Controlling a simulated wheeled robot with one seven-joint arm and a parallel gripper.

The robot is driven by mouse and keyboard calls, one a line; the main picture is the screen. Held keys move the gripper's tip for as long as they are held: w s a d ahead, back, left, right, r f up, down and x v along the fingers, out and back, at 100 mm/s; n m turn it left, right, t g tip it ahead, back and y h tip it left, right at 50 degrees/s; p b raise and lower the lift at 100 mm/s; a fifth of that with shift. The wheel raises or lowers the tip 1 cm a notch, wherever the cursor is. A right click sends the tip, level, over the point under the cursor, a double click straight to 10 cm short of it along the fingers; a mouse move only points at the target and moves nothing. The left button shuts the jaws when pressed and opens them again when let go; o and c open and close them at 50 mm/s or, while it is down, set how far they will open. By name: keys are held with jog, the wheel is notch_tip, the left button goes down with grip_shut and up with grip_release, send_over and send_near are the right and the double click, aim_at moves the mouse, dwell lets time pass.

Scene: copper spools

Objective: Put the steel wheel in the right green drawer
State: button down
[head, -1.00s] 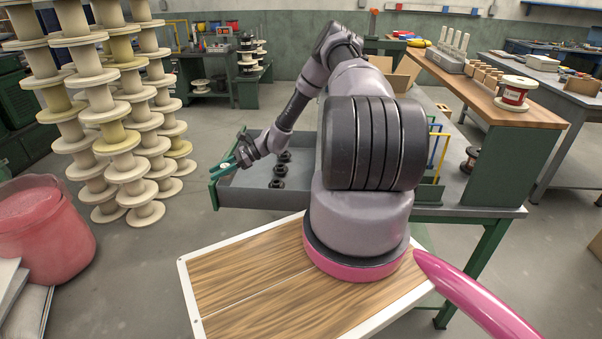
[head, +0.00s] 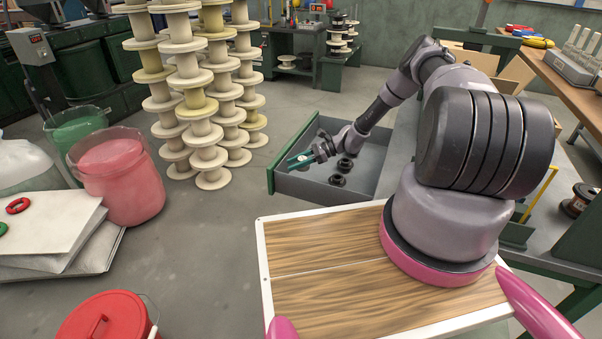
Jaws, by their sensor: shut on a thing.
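My gripper (head: 298,160) is over the open drawer, close behind its front panel. The green-fronted drawer (head: 283,163) is pulled out from the workbench, with a grey inside. Several dark, round spool-like pieces (head: 338,181) stand in it, below and right of my gripper. I cannot tell whether the held thing touches the drawer.
Tall stacks of pale spools (head: 212,180) stand on the floor left of the drawer. A pink bucket (head: 118,180), a green bucket (head: 75,125) and a red lidded bucket (head: 105,318) are further left.

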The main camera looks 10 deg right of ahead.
jog(key=shift+f, duration=2.4)
jog(key=shift+f, duration=0.1)
jog(key=shift+f, duration=0.5)
jog(key=shift+c, duration=2.2)
grip_release()
jog(key=shift+r, duration=0.1)
